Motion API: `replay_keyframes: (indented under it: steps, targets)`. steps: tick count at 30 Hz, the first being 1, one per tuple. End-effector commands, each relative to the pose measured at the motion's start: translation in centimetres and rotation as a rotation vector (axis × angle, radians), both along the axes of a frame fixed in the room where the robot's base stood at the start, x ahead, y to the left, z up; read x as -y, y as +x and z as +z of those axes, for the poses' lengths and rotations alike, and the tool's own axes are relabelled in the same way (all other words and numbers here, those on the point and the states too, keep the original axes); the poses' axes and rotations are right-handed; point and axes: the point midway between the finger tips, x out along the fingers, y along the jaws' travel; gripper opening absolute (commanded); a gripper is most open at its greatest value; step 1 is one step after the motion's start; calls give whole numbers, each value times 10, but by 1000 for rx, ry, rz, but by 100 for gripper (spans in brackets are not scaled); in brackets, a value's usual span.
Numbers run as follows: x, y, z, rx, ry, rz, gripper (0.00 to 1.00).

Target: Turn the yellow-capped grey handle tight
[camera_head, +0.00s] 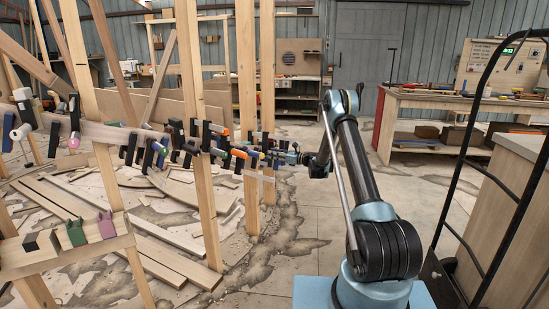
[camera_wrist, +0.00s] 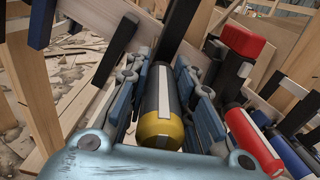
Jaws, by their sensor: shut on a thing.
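The yellow-capped grey handle (camera_wrist: 161,105) is in the middle of the wrist view, its yellow end toward the camera and a pale stripe along its side. It belongs to a clamp with a dark bar behind it. My gripper (camera_wrist: 165,88) has a blue-grey jointed finger on each side of the handle and is shut on it. In the head view my gripper (camera_head: 296,157) is at the right end of the row of clamps, and the gripped handle is too small there to make out.
A wooden stringer (camera_head: 92,130) carries several clamps with coloured handles. A red-handled clamp (camera_wrist: 252,140) stands close to the right of my gripper. Upright posts (camera_head: 248,110) stand behind the row. A black-railed cart (camera_head: 468,150) is at right. Boards litter the floor; open floor lies behind my arm.

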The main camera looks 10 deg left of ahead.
Motion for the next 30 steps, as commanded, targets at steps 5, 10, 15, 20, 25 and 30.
replay_keyframes:
  steps: [5, 10, 15, 20, 25, 30]
  targets:
    - [4, 2, -1, 1, -3, -7, 27]
    - [2, 1, -1, 2, -2, -4, 44]
    - [1, 1, 0, 1, -1, -2, 44]
    - [5, -1, 0, 1, -1, -2, 44]
    - [26, -7, 0, 1, -1, -4, 44]
    - [57, -18, -1, 1, -1, -5, 44]
